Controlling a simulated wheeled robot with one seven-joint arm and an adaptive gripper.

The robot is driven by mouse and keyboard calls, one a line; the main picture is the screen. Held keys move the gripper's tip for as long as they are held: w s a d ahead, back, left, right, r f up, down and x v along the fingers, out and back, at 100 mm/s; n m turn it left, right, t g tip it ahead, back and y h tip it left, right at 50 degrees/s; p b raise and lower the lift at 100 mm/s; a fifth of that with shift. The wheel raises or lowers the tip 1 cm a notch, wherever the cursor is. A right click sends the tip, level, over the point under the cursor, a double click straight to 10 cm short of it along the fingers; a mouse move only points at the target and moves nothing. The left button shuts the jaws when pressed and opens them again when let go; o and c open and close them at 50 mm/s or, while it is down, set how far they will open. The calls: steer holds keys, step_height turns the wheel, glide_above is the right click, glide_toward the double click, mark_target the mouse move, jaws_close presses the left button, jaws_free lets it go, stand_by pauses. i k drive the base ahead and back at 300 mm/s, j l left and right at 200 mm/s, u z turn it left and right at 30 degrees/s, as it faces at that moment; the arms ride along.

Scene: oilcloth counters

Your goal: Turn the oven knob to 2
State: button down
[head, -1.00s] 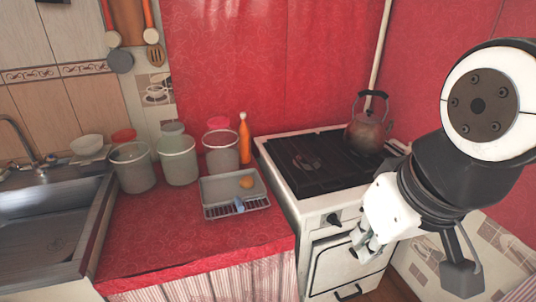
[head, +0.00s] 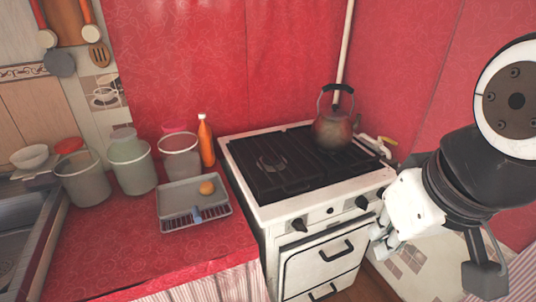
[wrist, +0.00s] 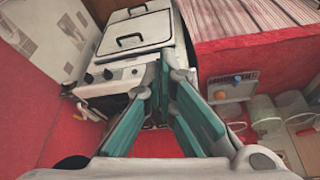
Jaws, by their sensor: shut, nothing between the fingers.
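The white oven's front panel carries a left black knob (head: 299,224) and a right black knob (head: 362,202), with a small dial (head: 330,211) between them. The panel's knobs also show in the wrist view, one dark knob (wrist: 88,78) at the left. Knob markings are too small to read. My gripper (head: 378,241) is in front of the stove's right side, below and right of the right knob, apparently apart from it. In the wrist view its teal fingers (wrist: 168,75) are close together with nothing between them, and they cover part of the panel.
A kettle (head: 333,128) stands on the black stove top (head: 262,185). The oven door handle (head: 336,251) is below the panel. A grey dish tray (head: 185,186), several pots and an orange bottle (head: 206,142) stand on the red counter (head: 125,255) at left. A pipe valve (head: 379,143) is behind the stove.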

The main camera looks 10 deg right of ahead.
mark_target(297, 223)
steer(key=i, duration=0.6)
steer(key=k+l+u, duration=0.7)
steer(key=k, duration=0.2)
steer(key=k+u, duration=0.3)
steer(key=k, duration=0.15)
